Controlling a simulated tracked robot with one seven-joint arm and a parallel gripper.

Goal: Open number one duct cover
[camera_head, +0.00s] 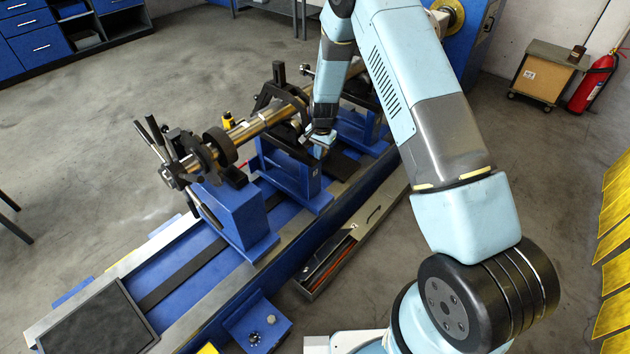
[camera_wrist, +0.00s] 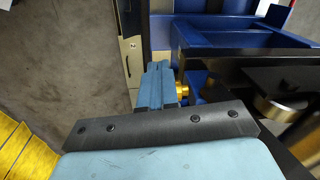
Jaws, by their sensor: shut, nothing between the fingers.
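A long beige duct (camera_head: 384,204) lies on the floor along the near side of the blue machine bed. Its upper part carries a flat cover with a dark slot (camera_head: 373,215). Its lower part is uncovered and shows dark and orange contents (camera_head: 328,266). No number is readable on the cover. In the wrist view a beige panel (camera_wrist: 132,48) with a slot lies beyond and left of my fingers. My gripper (camera_head: 321,150) is above the machine bed, beside the shaft supports and apart from the duct. Its blue fingers (camera_wrist: 160,84) are shut and empty.
A metal shaft (camera_head: 262,122) runs along the blue supports (camera_head: 235,212). In the wrist view a gold-coloured part (camera_wrist: 182,90) shows just right of my fingers, and a dark support stands further right. A fire extinguisher (camera_head: 594,82) and cabinet (camera_head: 545,74) stand upper right. Floor right of the duct is clear.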

